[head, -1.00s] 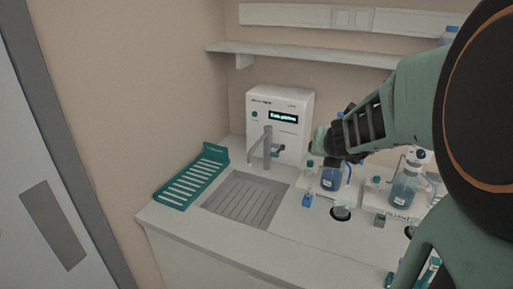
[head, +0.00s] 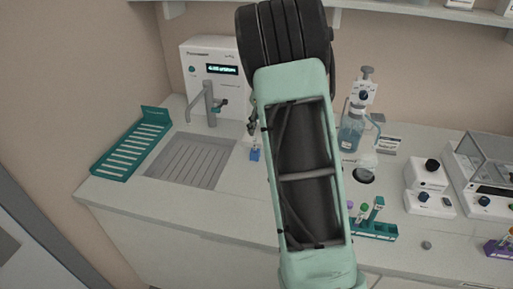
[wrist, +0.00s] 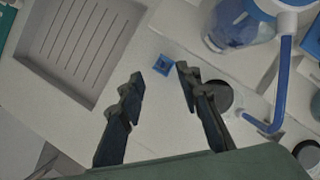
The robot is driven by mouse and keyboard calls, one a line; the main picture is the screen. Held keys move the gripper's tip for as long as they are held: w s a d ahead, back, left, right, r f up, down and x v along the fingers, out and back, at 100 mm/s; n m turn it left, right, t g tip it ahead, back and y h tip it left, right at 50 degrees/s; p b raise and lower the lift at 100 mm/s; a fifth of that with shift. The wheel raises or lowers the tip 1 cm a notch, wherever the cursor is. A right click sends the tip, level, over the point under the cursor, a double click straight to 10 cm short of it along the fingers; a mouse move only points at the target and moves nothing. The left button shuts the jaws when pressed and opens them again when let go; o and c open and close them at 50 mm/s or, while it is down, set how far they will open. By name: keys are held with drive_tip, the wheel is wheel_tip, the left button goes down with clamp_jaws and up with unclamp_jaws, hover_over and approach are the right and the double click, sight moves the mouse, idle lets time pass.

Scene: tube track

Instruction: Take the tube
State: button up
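A small blue holder (head: 255,154) stands on the counter just right of the sink, with something pale and narrow above it that may be a tube. In the wrist view the blue holder (wrist: 163,65) shows from above, just beyond and between my fingertips. My gripper (wrist: 160,78) is open, with nothing between its fingers. In the head view my arm hides most of the gripper. Several tubes with coloured caps stand in a teal rack (head: 374,230) to the right of my arm.
The grooved sink (head: 188,160) and teal drying tray (head: 130,150) are at left. A blue-liquid bottle (head: 351,135) stands at right; in the wrist view a bottle (wrist: 235,28) is near my right finger. A purple rack (head: 500,247) is at the far right.

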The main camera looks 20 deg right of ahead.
sight(256, 138)
drive_tip(key=x, duration=0.3)
drive_tip(key=shift+w+f, duration=0.1)
drive_tip(key=shift+f, duration=0.1)
drive_tip(key=shift+s+p+x, duration=0.2)
drive_tip(key=shift+p+x, duration=0.3)
drive_tip(key=shift+x, duration=2.2)
drive_tip(key=shift+c, duration=0.4)
clamp_jaws()
